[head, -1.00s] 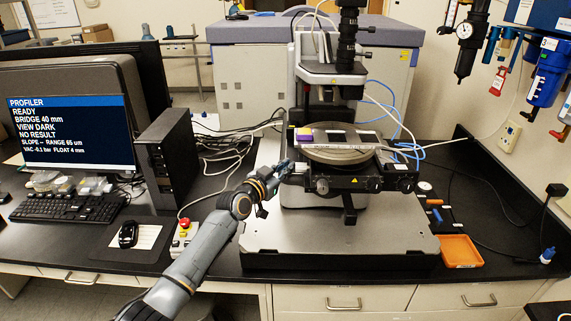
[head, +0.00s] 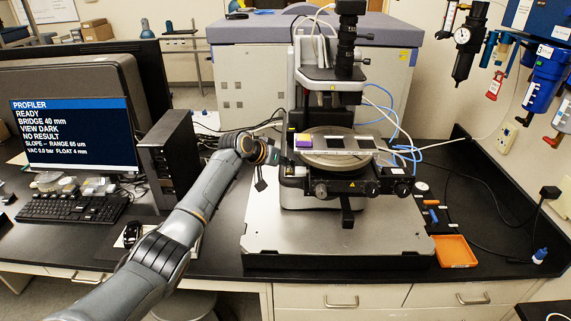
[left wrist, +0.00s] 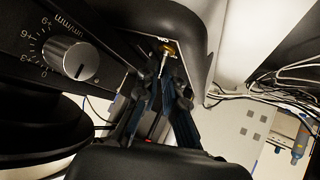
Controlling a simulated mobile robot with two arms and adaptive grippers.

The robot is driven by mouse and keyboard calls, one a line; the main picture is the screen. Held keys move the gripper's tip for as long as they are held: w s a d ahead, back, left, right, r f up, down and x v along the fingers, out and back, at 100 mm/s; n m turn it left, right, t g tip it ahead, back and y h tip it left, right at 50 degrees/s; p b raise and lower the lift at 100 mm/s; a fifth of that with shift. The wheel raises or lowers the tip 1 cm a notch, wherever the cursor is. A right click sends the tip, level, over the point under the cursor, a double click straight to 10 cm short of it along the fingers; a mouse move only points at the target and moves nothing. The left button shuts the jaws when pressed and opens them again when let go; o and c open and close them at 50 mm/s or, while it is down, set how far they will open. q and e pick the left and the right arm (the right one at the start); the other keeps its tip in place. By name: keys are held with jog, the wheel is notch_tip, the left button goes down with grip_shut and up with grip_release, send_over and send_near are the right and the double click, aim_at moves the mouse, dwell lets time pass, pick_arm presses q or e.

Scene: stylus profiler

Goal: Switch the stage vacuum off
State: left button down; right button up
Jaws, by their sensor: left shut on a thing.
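The stylus profiler (head: 335,230) stands mid-bench with its round stage (head: 335,160). In the left wrist view, a small toggle lever (left wrist: 163,62) with a brass collar sticks out from under the dark housing. My left gripper (left wrist: 160,92) is shut on the lever's end; the exact contact is hard to see. In the head view my left gripper (head: 281,159) is at the left side of the stage, and the lever is hidden there. The monitor (head: 70,132) reads VAC 0.0 bar, FLOAT 4 mm. My right gripper is in neither view.
A round knob with a numbered dial (left wrist: 74,60) is beside the lever. A black computer tower (head: 170,160) stands to the left. An orange tray (head: 454,251) lies at right.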

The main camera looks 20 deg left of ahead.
pick_arm(q)
jog(key=shift+w, duration=0.1)
dwell(0.3)
jog(key=c, duration=1.5)
grip_release()
jog(key=shift+o, duration=0.2)
jog(key=v, duration=1.2)
jog(key=shift+w, duration=0.2)
